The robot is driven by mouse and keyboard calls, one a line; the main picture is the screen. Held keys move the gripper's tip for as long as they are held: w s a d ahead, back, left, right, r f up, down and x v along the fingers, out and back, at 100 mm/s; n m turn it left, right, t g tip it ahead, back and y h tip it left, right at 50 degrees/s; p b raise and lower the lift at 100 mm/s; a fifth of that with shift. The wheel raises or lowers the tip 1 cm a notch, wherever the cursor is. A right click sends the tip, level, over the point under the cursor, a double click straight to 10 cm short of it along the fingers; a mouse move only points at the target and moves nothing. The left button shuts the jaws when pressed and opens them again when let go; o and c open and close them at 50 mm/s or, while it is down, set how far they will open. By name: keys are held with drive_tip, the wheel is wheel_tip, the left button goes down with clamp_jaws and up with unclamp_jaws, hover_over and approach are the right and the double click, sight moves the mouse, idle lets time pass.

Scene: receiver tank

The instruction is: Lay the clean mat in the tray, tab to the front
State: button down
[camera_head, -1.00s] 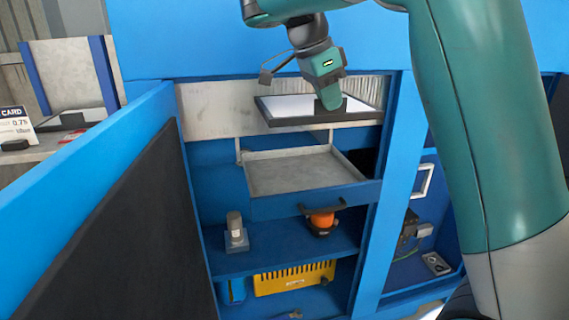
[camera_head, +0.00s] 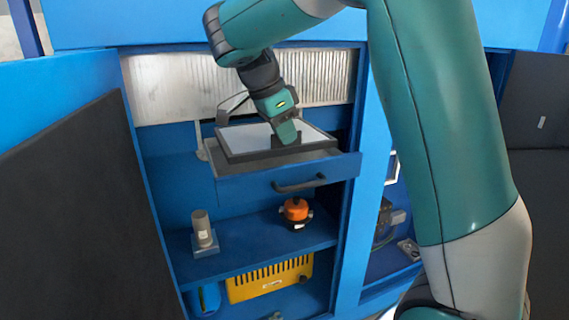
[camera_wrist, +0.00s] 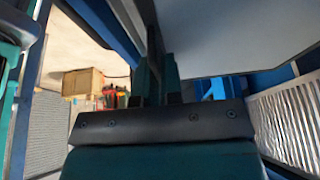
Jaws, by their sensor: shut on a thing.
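The clean mat (camera_head: 243,139), a pale sheet with a dark rim, is held roughly level over the tray. My gripper (camera_head: 288,138) is shut on its front edge, at a dark part that looks like the tab; the fingers hide some of it. In the wrist view the mat (camera_wrist: 235,35) is a broad pale surface beside my gripper (camera_wrist: 160,85). The tray (camera_head: 338,167) is a pulled-out drawer with a blue front and a dark handle. The mat covers most of its floor. I cannot tell whether the mat touches it.
A blue cabinet surrounds the tray, with a ribbed metal panel (camera_head: 170,91) behind. The shelf below holds a grey cylinder (camera_head: 202,229) on a base and an orange-topped item (camera_head: 296,209). A yellow slotted box (camera_head: 270,279) is lower. An open door (camera_head: 75,200) stands left.

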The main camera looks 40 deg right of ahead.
sight(283, 148)
drive_tip(key=shift+f+b, duration=0.45)
drive_tip(key=shift+f, duration=1.85)
drive_tip(key=shift+f+b, duration=0.25)
drive_tip(key=shift+b, duration=0.05)
drive_tip(key=c, duration=1.3)
unclamp_jaws()
drive_tip(key=shift+r, duration=0.1)
drive_tip(key=shift+o, duration=0.2)
drive_tip(key=shift+r, duration=0.1)
